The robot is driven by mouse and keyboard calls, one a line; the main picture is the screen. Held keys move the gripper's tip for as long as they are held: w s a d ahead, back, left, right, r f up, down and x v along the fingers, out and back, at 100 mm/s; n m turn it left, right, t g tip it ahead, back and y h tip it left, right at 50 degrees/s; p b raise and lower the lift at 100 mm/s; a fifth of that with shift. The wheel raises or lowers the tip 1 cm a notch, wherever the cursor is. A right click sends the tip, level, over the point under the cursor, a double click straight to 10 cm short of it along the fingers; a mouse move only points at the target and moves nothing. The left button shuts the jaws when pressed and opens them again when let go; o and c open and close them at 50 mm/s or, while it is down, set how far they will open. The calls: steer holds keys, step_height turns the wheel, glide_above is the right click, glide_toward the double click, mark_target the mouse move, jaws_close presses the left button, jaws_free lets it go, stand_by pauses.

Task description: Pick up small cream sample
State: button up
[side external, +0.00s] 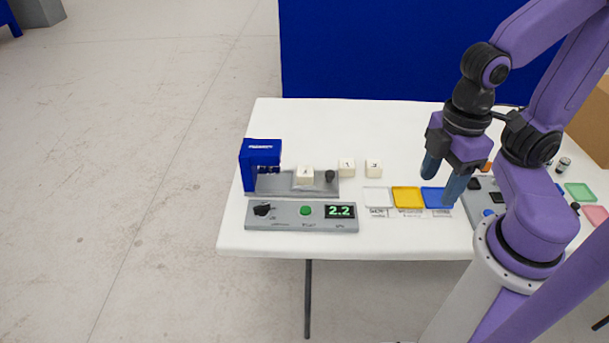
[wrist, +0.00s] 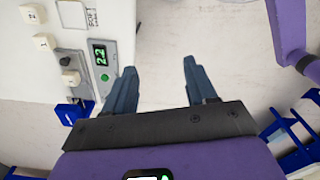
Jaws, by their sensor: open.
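Three small cream cubes with dark marks are on the white table. One cream cube (side external: 304,176) sits on the grey plate of the blue-headed press (side external: 262,153). Two more, a left cube (side external: 346,167) and a right cube (side external: 374,168), stand apart on the table behind and right of the press. The wrist view shows cubes at its left side: an upper one (wrist: 32,13), a middle one (wrist: 45,42) and one on the press (wrist: 71,78). My gripper (side external: 442,182) is open and empty, above the blue tray area, right of all cubes. Its fingers (wrist: 160,68) show in the wrist view.
A control box (side external: 285,217) with a green button and a display reading 2.2 lies before the press. White (side external: 377,197), yellow (side external: 407,198) and blue (side external: 434,196) trays lie right of it. A cardboard box (side external: 590,125) stands at far right. The back table is clear.

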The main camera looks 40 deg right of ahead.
steer(key=o, duration=0.5)
steer(key=w+a+f+n+t+h, duration=0.1)
steer(key=w+f+n+t+h, duration=0.2)
steer(key=w, duration=0.6)
steer(key=w+a+f+n+t+h, duration=0.1)
steer(key=w+f+n+h, duration=0.2)
steer(key=w+f+h, duration=0.45)
steer(key=n+t, duration=0.5)
steer(key=n, duration=0.3)
glide_toward(305, 170)
steer(key=shift+y, duration=0.25)
steer(key=x, duration=0.3)
steer(key=r+x, duration=0.1)
steer(key=x, duration=0.1)
steer(key=shift+d, duration=0.3)
steer(key=x, duration=0.3)
steer(key=shift+w+d+f, duration=0.15)
steer(key=shift+f, duration=0.4)
steer(key=shift+w+d+f, duration=0.25)
steer(key=shift+w+d, duration=0.15)
steer(key=shift+w, duration=0.1)
